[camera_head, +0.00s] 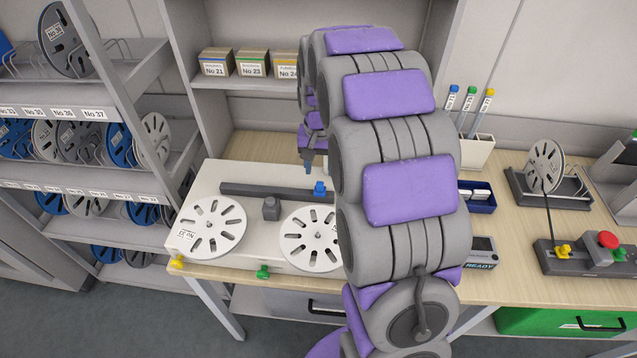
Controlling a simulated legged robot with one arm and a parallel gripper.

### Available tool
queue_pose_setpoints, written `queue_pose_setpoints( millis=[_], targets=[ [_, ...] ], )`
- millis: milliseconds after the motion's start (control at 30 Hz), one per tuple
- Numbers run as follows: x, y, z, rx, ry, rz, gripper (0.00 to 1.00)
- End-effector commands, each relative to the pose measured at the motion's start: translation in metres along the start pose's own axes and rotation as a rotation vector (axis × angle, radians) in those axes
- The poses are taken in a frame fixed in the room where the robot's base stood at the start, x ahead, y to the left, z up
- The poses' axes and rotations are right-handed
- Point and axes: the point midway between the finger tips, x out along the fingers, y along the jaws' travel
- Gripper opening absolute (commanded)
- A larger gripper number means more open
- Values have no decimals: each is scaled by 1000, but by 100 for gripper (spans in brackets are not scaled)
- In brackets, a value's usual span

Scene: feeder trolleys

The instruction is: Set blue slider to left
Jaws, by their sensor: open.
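The blue slider (320,188) is a small blue knob on a dark grey rail (262,190) that runs across a white panel. It sits toward the right of the rail's visible part; the rail's right end is hidden behind my arm. My gripper (308,168) is pointing down, just above and slightly left of the blue slider. It looks apart from the slider. Its jaws are open, with nothing seen between them, though the fingertips are small and partly hard to make out.
Two white reels (212,228) lie on the panel (195,190), with a grey block (271,208) between them. Yellow (177,262) and green (263,271) knobs are on its front edge. Small boxes (252,64) stand on the shelf above. A reel rack (80,180) is at left.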

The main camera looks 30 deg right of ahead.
Motion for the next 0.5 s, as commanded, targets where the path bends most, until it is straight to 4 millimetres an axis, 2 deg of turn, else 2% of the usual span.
queue_pose_setpoints(
  millis=[33, 200, 500],
  targets=[
    [12, 0, 1, 0, -4, 1, 47],
    [39, -2, 2, 0, -1, 3, 47],
    [58, -4, 2, -1, 3, 4, 47]
  ],
)
